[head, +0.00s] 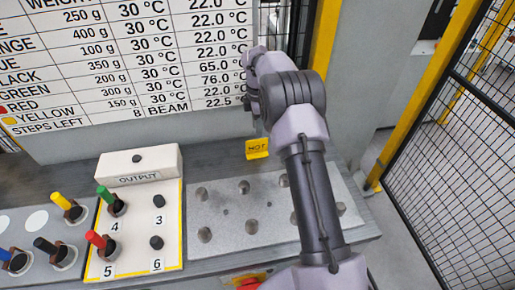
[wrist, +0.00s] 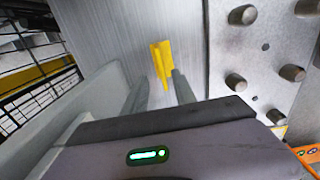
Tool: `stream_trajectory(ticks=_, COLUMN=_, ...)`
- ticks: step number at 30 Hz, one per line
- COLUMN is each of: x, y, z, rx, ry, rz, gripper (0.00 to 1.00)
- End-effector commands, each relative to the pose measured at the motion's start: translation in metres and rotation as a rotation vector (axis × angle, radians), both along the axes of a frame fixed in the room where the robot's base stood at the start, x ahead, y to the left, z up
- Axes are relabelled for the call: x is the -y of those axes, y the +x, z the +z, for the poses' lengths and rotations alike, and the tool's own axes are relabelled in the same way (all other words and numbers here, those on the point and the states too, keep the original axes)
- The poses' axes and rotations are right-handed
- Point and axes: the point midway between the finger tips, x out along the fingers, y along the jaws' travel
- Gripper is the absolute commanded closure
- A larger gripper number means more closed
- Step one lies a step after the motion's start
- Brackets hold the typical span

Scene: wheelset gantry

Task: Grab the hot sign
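The hot sign is a small yellow tent-shaped sign lettered HOT (head: 257,148). It stands on the grey bench at the back edge of the metal plate. In the wrist view the yellow sign (wrist: 161,64) appears edge-on, just beyond my fingertips and roughly in line with the gap between them. My gripper (wrist: 160,78) is open and empty, its two grey fingers apart. I cannot tell the exact distance from the fingertips to the sign. In the head view my arm's wrist is above and behind the sign, and the fingers are not clearly visible.
The OUTPUT block (head: 139,167) and a panel with coloured pegs (head: 134,240) are to the left. A wall chart (head: 130,60) stands behind. Mesh fencing (head: 450,170) is at right.

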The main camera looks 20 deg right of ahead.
Motion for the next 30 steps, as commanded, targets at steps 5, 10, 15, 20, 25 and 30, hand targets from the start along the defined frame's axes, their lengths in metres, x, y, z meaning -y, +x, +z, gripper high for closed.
stream_trajectory(ticks=5, x=0.000, y=0.000, z=-0.045, rx=0.000, ry=0.000, rz=-0.001, gripper=0.67)
stream_trajectory(ticks=10, x=-0.001, y=0.000, z=-0.059, rx=0.002, ry=0.000, rz=-0.002, gripper=0.67)
stream_trajectory(ticks=15, x=-0.008, y=-0.004, z=-0.091, rx=-0.001, ry=0.000, rz=-0.001, gripper=0.67)
stream_trajectory(ticks=20, x=-0.007, y=-0.003, z=-0.106, rx=0.002, ry=0.000, rz=-0.003, gripper=0.67)
stream_trajectory(ticks=25, x=-0.007, y=-0.003, z=-0.104, rx=0.002, ry=0.000, rz=-0.003, gripper=0.75)
stream_trajectory(ticks=30, x=-0.007, y=-0.003, z=-0.104, rx=0.002, ry=0.000, rz=-0.003, gripper=1.00)
